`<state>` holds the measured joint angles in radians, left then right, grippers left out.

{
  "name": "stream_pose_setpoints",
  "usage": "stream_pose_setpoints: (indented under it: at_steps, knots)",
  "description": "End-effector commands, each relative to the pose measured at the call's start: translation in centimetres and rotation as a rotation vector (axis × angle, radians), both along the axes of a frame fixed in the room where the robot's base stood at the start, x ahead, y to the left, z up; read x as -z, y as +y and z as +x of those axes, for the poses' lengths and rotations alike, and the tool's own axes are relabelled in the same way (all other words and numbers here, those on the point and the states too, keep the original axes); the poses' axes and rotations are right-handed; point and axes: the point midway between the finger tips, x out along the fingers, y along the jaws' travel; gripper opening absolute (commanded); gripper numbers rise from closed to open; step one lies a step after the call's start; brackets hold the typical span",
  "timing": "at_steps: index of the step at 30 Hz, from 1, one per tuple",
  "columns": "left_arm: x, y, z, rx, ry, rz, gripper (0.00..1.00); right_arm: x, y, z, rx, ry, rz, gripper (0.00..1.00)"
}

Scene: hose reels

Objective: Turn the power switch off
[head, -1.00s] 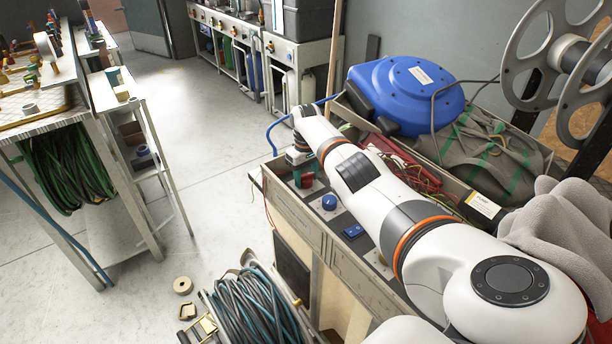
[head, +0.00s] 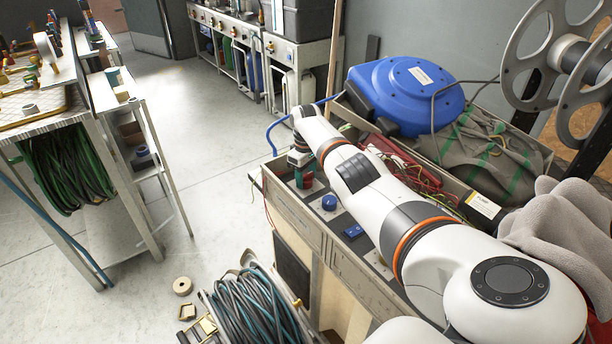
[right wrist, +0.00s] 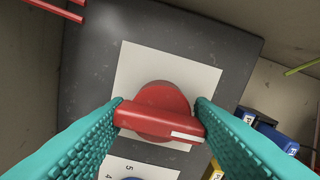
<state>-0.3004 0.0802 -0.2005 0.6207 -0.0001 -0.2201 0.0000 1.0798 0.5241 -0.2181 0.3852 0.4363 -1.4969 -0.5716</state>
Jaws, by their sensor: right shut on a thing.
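The power switch is a red rotary knob (right wrist: 160,97) with a bar handle, on a white square plate (right wrist: 130,72) fixed to a dark panel. In the right wrist view the handle lies nearly level, with a white mark at its right end. My right gripper (right wrist: 158,115) has its teal fingers at the two ends of this handle and is shut on it. In the head view my right gripper (head: 300,178) reaches down to the panel at the far end of the bench, largely hiding the knob. My left gripper is out of view.

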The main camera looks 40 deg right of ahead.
Motion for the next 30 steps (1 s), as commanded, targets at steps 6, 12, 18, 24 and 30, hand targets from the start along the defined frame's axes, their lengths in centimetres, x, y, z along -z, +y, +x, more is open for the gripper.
stream_pose_setpoints:
  at_steps: [6, 12, 18, 24, 30]
  knots:
    - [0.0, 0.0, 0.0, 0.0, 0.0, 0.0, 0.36, 0.0, 0.0, 0.0, -0.001, -0.001, 0.0, 0.59]
    - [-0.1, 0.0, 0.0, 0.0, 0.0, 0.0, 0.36, -0.3, 0.0, 0.0, 0.0, -0.001, -0.001, 0.59]
    - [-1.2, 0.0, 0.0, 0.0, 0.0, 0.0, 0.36, -3.1, -0.1, 0.0, 0.0, -0.003, -0.002, 0.59]
    - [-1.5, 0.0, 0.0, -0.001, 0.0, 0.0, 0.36, -7.2, -0.1, 0.1, 0.0, -0.004, -0.001, 0.59]
    - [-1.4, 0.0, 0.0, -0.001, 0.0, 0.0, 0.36, -10.5, 0.0, 0.1, -0.001, -0.003, 0.0, 0.59]
